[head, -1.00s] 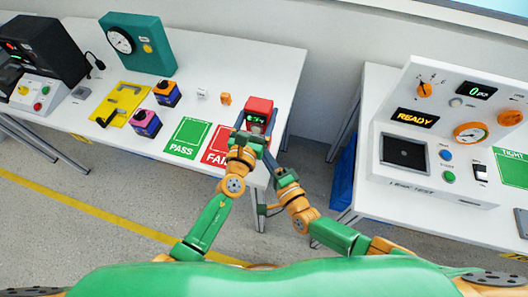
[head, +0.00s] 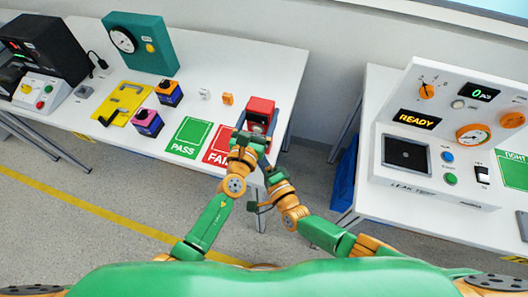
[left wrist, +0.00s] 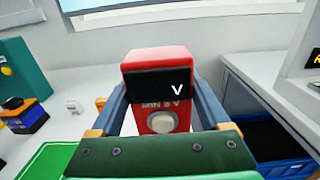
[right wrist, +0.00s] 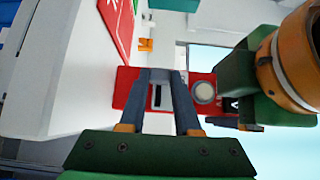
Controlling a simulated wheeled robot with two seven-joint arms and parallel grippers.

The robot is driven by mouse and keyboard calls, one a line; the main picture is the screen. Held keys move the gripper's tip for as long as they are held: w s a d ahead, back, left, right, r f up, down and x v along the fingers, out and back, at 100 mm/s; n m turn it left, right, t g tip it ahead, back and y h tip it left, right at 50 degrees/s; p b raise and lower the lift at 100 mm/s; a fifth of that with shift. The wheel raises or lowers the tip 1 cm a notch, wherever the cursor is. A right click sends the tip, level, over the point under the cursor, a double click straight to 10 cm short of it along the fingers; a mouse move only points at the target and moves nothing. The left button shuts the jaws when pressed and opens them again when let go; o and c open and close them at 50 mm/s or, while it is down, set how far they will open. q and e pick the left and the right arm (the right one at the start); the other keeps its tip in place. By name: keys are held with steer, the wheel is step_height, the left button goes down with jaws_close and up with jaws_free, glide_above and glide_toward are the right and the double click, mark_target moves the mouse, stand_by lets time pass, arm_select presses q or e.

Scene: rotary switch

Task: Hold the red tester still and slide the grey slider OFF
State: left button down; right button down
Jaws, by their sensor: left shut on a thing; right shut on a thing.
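The red tester (head: 261,104) stands upright at the right end of the left table, and it also shows in the left wrist view (left wrist: 160,62). Its dark screen (left wrist: 160,83) shows a white V, with a pale round knob (left wrist: 162,121) below. My left gripper (head: 253,132) is shut on the tester, one finger on each side. My right gripper (right wrist: 161,76) is shut at the lower face of the tester (right wrist: 128,80), with its fingertips on the grey slider. The fingers mostly hide the slider; a dark slot (right wrist: 157,97) shows between them.
The green PASS mat (head: 188,136) and red FAIL mat (head: 220,143) lie left of the tester. Several small devices and a yellow fixture (head: 123,103) lie farther left. A leak-test console (head: 440,150) stands on the right table, across a gap.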

arm_select(q)
steer(key=shift+f, duration=0.1)
arm_select(e)
steer(key=shift+a, duration=0.2)
steer(key=c, duration=0.6)
jaws_free()
steer(key=v, duration=1.2)
arm_select(q)
jaws_free()
arm_select(e)
steer(key=shift+w, duration=0.1)
